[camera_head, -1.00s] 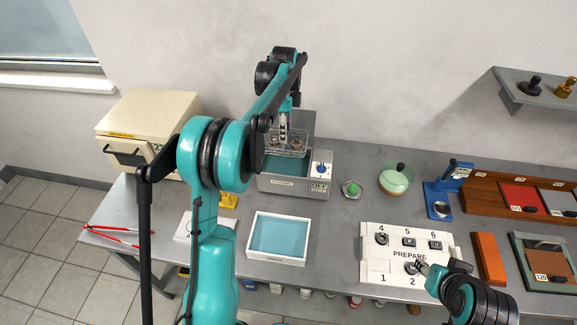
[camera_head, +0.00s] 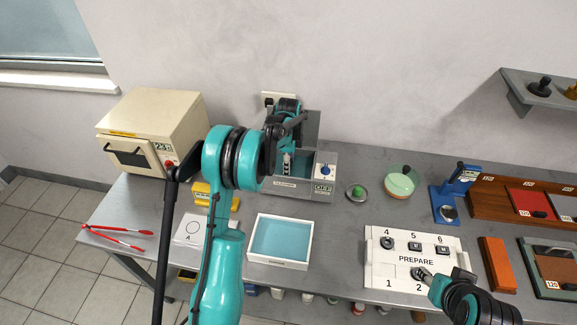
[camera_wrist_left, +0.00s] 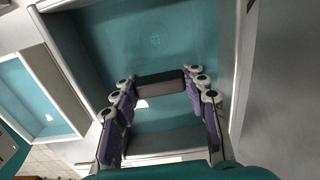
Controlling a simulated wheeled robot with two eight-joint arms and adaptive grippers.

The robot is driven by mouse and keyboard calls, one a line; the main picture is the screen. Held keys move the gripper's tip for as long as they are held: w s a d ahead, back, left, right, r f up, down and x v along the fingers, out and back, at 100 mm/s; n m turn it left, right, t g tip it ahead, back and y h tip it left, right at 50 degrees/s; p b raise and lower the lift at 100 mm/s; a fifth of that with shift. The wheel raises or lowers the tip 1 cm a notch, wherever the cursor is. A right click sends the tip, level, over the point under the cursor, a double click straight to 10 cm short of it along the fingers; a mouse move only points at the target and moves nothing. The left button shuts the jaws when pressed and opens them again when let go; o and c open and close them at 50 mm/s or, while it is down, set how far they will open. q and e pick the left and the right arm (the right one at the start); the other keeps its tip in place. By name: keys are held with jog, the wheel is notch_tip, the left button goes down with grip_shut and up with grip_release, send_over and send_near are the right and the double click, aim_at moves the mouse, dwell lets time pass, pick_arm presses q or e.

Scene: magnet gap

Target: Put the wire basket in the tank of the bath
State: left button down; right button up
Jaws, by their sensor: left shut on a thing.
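The bath (camera_head: 290,207) is a grey box at the back of the bench, with a blue-green tank and a dial and display on its right. My left gripper (camera_head: 286,169) points down into the left part of the tank. In the left wrist view it (camera_wrist_left: 160,88) is shut on a dark grip bar of the wire basket (camera_wrist_left: 160,83), with the blue-green tank floor beyond. The basket's mesh is hidden in the head view, behind my arm and the tank wall. My right gripper (camera_head: 424,274) is at the white PREPARE board; its jaws are too small to read.
A white tray (camera_head: 280,264) with blue inside stands in front of the bath. A cream oven (camera_head: 135,135) is at left. A green-knobbed piece (camera_head: 357,191) and a lidded green bowl (camera_head: 400,183) stand right of the bath. Red tongs (camera_head: 115,238) lie front left.

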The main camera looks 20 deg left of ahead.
pick_arm(q)
jog(key=shift+s+r, duration=0.1)
jog(key=c, duration=0.8)
grip_release()
jog(key=shift+c, duration=0.2)
